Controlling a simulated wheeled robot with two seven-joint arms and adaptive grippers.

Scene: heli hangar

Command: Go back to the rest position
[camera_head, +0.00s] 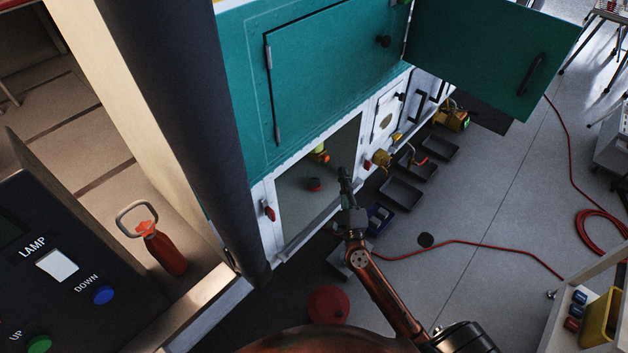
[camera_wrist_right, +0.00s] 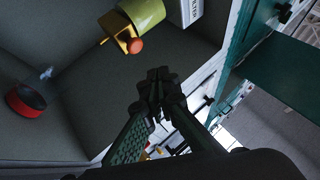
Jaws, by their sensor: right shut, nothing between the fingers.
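My right gripper (camera_head: 345,180) is at the mouth of an open white-framed compartment (camera_head: 290,207) in the teal and white cabinet. In the right wrist view its fingers (camera_wrist_right: 158,90) are closed together with nothing between them. Inside the compartment is a red and black round part (camera_head: 314,184), also in the right wrist view (camera_wrist_right: 26,101). A yellow-green cylinder with an orange knob (camera_wrist_right: 143,14) is on the compartment's wall, apart from the fingers. My left gripper does not show.
A teal door (camera_head: 490,60) stands open at the upper right. Dark trays (camera_head: 402,193) lie on the floor beside the cabinet. A red hose (camera_head: 480,244) crosses the floor. A control panel (camera_head: 70,265) and red bottle (camera_head: 163,250) are at left. A white shelf (camera_head: 560,322) is at lower right.

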